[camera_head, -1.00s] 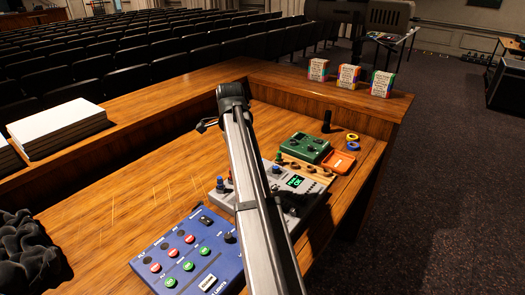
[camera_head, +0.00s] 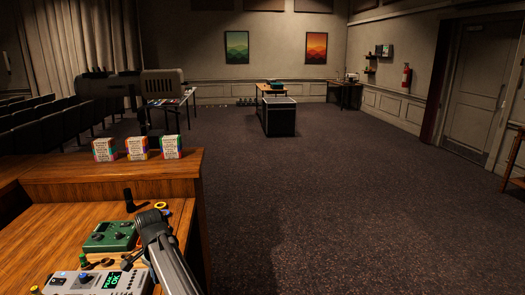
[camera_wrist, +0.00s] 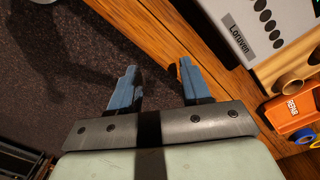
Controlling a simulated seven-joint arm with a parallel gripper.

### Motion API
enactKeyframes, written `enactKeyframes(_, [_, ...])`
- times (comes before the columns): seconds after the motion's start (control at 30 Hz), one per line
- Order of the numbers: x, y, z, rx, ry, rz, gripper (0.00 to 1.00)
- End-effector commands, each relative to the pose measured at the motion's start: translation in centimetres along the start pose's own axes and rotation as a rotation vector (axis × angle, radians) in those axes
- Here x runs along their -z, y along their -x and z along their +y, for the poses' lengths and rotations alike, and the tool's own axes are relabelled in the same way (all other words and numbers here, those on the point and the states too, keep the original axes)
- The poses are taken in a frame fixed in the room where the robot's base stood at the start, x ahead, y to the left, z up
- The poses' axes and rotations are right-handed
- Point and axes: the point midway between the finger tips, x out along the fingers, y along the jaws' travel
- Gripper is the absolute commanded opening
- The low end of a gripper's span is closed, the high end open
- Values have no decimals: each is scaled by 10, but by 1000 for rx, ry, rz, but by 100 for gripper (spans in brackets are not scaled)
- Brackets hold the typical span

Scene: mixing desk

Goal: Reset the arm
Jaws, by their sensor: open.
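My gripper (camera_wrist: 157,88) shows in the wrist view with its two blue-grey fingers apart and nothing between them. It hangs over the desk's wooden edge (camera_wrist: 165,30), with dark carpet beyond on the left. In the head view my arm rises from the bottom, in front of the desk's right side; the fingers cannot be made out there.
The desk (camera_head: 40,235) holds a grey mixer (camera_head: 95,283), a green box (camera_head: 110,236), a dark upright cylinder (camera_head: 129,200) and a yellow ring (camera_head: 161,205). An orange item (camera_wrist: 290,112) lies beside the gripper. Open carpet (camera_head: 340,200) fills the right.

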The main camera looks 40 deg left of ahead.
Motion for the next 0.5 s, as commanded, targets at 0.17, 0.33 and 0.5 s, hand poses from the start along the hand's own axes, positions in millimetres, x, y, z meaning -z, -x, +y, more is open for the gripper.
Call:
enactKeyframes(0.17, [69,-36,67,3,-20,-3,48])
enactKeyframes(0.33, [123,-68,131,7,-31,-4,48])
enactKeyframes(0.5, [167,-97,199,11,-43,-5,48])
